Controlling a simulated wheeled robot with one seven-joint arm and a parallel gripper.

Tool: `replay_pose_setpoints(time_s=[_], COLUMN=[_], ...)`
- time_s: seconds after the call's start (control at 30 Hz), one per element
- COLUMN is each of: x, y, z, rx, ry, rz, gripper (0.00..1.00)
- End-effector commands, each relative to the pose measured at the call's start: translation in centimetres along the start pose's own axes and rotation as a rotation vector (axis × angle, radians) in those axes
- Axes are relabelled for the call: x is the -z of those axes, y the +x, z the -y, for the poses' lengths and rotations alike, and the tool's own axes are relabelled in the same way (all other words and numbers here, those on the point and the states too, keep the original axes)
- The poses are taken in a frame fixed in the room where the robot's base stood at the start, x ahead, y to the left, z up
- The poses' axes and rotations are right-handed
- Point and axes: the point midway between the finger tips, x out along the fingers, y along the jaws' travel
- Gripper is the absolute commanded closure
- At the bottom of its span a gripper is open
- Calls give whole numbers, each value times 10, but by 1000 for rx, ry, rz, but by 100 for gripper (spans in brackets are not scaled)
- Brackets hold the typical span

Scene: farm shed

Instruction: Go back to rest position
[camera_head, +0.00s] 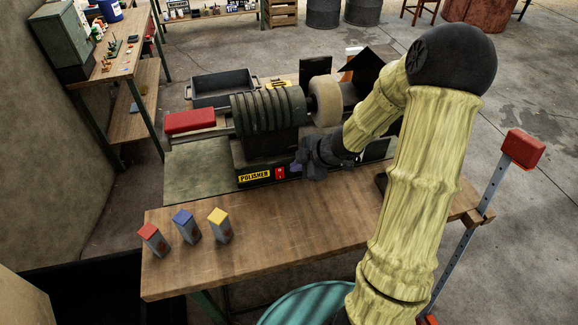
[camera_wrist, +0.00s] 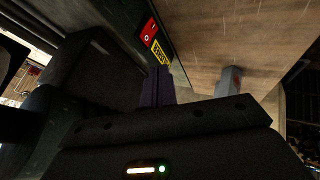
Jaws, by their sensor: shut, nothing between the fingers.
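My arm reaches in from the right in the head view. My gripper (camera_head: 299,163) is a dark shape in front of the polisher (camera_head: 268,110), close to its front panel. It is shut and holds nothing. In the wrist view the closed fingers (camera_wrist: 157,86) point towards the polisher's red switch (camera_wrist: 149,31) and yellow label (camera_wrist: 160,53). The red switch (camera_head: 280,172) also shows in the head view, just left of my gripper. I cannot tell whether the fingers touch the panel.
The wooden bench (camera_head: 290,240) carries red-topped (camera_head: 153,240), blue-topped (camera_head: 187,226) and yellow-topped (camera_head: 219,226) boxes at its front left. A dark tray (camera_head: 223,88) is behind the polisher. A teal round drum (camera_head: 306,304) is below the front edge. The bench middle is clear.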

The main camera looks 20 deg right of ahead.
Motion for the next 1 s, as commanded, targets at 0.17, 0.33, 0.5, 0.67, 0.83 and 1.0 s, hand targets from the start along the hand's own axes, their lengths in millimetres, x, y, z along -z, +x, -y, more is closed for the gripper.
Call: replay_pose_setpoints(time_s=[0.17,0.33,0.5,0.67,0.83,1.0], x=[0,0,0,-1,3,8], y=[-24,-26,-25,-26,-25,-31], z=[-6,-6,-6,-6,-6,-7], rx=[-3,-1,-1,-1,-6,-40], ry=[4,2,1,2,18,129], rz=[3,1,1,1,16,109], gripper=[100,100,100,100,100,100])
